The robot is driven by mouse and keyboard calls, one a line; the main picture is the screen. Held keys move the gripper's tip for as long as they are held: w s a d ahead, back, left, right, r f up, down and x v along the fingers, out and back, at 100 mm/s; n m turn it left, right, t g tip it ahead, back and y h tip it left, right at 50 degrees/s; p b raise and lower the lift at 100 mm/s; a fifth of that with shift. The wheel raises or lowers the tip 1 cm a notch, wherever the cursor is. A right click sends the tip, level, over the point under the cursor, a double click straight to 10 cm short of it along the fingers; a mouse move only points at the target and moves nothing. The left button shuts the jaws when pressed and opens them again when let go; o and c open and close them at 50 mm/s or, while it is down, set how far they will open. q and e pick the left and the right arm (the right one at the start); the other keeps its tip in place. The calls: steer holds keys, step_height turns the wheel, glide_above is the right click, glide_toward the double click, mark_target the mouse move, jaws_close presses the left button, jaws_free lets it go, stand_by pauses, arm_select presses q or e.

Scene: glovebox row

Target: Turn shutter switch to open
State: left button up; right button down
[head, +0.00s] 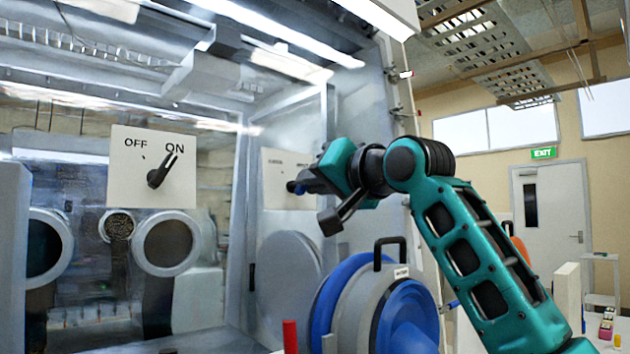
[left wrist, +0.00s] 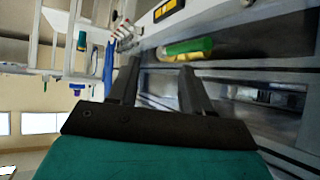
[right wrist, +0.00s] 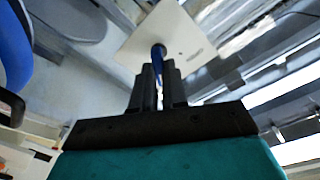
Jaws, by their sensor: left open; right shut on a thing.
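The shutter switch plate (head: 278,170) is a white panel on the glovebox's right-hand wall; its small lettering is unreadable. My right gripper (head: 298,187) is right at this plate in the head view. In the right wrist view, the white plate (right wrist: 184,36) lies beyond the fingertips. My right gripper (right wrist: 159,80) is shut on the blue switch handle (right wrist: 158,60), which points out from a dark hub on the plate. The handle's inner end is hidden between the fingers. My left gripper (left wrist: 158,80) is open and empty, and is out of the head view.
Another white panel (head: 125,190) marked OFF and ON carries a black lever pointing near ON. A blue and grey round port (head: 345,300) with a black handle stands below my right arm. A green and yellow cylinder (left wrist: 188,48) lies beyond my left fingers.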

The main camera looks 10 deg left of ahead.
steer(key=shift+n, duration=0.3)
steer(key=shift+n+g+y, duration=0.4)
steer(key=shift+n+y, duration=0.2)
steer(key=shift+n, duration=2.8)
steer(key=c, duration=1.2)
jaws_free()
steer(key=shift+o, duration=0.2)
steer(key=shift+d, duration=0.1)
